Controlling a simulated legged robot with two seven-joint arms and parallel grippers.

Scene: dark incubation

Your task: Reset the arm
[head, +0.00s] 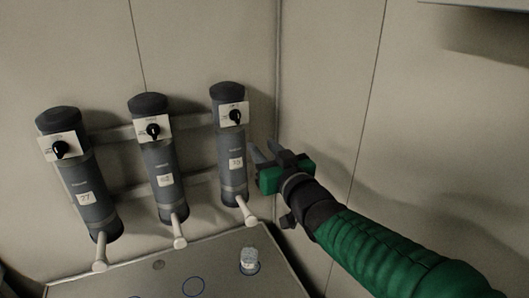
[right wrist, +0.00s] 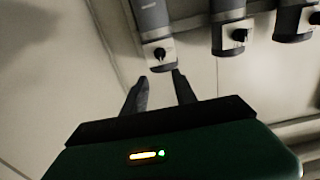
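My right arm, in a green sleeve, comes in from the lower right of the head view. Its gripper (head: 262,152) is just right of the rightmost grey cylinder (head: 231,150), in front of the wall. In the right wrist view the two fingers of the gripper (right wrist: 160,88) stand apart with nothing between them. A cylinder with a black knob (right wrist: 158,52) shows just beyond the fingertips. I cannot tell from these views whether they touch it. My left gripper is not in view.
Two more grey cylinders, a middle one (head: 164,165) and a left one (head: 85,185), hang on the wall, with white handles below. Another blue circle (head: 193,287) is empty. A shelf edge (head: 480,6) is at top right.

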